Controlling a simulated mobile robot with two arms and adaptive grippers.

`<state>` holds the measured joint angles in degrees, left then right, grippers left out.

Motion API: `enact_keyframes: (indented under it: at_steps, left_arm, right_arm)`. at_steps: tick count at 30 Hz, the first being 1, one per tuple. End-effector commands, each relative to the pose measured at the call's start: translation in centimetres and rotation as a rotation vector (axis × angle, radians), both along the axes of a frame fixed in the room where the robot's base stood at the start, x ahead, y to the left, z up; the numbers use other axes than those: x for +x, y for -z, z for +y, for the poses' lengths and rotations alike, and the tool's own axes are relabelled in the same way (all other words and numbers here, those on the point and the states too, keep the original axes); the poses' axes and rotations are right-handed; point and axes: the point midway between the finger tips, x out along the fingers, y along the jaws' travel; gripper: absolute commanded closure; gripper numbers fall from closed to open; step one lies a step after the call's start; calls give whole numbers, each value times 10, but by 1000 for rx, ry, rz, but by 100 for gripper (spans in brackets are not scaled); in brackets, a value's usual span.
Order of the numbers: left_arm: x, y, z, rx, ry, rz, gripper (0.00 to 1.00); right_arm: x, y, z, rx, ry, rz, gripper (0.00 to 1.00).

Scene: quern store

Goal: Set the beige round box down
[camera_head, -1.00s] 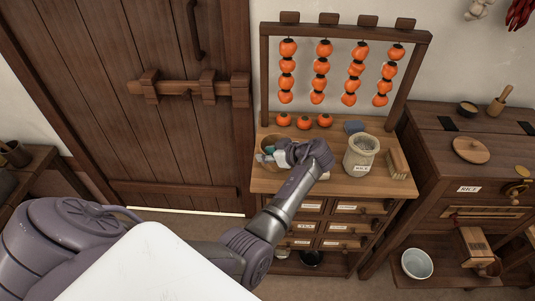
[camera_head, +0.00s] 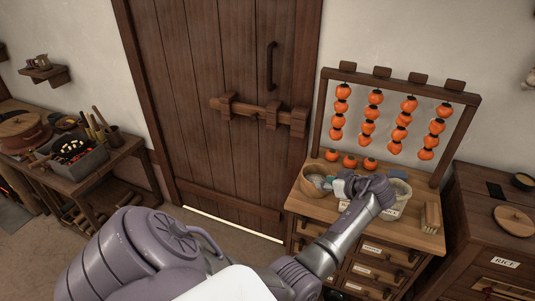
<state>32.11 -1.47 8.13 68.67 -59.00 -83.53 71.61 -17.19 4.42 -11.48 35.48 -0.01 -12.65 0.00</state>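A beige round box (camera_head: 312,189), open at the top, stands upright on the left end of the wooden cabinet top (camera_head: 300,207). Something pale and grey shows inside it. My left gripper (camera_head: 341,187) is just right of the box, low over the cabinet top, pointing toward it. My own wrist hides much of the gripper, so I cannot tell how far its fingers are apart or whether they touch the box. My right gripper is not in view.
Loose persimmons (camera_head: 350,161) lie at the back under the hanging rack (camera_head: 326,116). A plank door (camera_head: 215,100) is to the left.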

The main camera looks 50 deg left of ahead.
Motion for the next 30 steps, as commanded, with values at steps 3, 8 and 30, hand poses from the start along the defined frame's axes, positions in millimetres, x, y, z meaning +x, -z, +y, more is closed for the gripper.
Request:
enact_keyframes:
  at_steps: [3,8,30]
  left_arm:
    - [0,0,0,0,0,0,64]
    - [4,0,-5,-6,92,-20,64]
    - [8,5,-143,106,1066,-142,64]
  right_arm:
    - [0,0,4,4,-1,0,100]
    - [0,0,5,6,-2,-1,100]
    - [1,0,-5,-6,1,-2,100]
